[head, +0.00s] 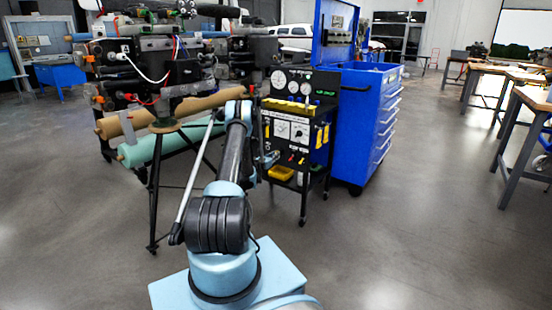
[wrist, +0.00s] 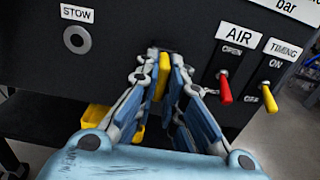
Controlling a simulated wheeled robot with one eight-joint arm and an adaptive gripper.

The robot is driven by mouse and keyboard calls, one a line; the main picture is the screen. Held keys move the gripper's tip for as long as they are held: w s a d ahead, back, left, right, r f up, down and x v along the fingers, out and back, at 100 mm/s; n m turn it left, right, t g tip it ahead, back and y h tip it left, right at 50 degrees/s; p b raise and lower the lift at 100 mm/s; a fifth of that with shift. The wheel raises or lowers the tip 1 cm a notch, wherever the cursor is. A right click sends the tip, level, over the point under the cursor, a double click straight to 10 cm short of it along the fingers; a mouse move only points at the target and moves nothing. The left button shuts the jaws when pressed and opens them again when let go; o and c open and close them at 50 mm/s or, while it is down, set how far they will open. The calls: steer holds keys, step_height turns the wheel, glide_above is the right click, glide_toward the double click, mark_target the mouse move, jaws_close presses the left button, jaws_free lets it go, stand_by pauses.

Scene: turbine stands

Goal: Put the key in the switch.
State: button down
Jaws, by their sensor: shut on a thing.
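My gripper (wrist: 164,58) points at the black panel (wrist: 120,60) in the wrist view, its fingertips close to the panel face. It is shut on a yellow piece, which I take to be the key (wrist: 161,84), seen on edge between the fingers. The far end of the key and the spot on the panel in front of it are mostly hidden by the fingertips, so I cannot tell whether it touches or enters anything. A round grey socket (wrist: 77,40) under a STOW label is to the left, clear of the gripper. In the head view my gripper (head: 268,160) is at the instrument stand's lower left.
Right of the gripper are a red AIR lever (wrist: 225,89) and a yellow TIMING lever (wrist: 268,98). A yellow bin (head: 281,173) is below the panel. A blue tool cabinet (head: 366,125) stands right of the stand, an engine on a tripod stand (head: 170,125) left.

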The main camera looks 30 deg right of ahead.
steer(key=shift+v, duration=0.8)
steer(key=shift+s+a, duration=0.3)
steer(key=shift+a, duration=0.35)
steer(key=shift+r, duration=0.1)
steer(key=a+r+m, duration=0.2)
steer(key=r+m, duration=0.5)
steer(key=m, duration=0.4)
steer(key=s+a+r+m, duration=0.1)
steer(key=a+r+m, duration=0.1)
steer(key=r+m, duration=0.6)
steer(key=m, duration=0.3)
steer(key=shift+s+r, duration=0.2)
steer(key=x, duration=0.4)
steer(key=shift+w+d, duration=0.1)
steer(key=shift+d, duration=0.2)
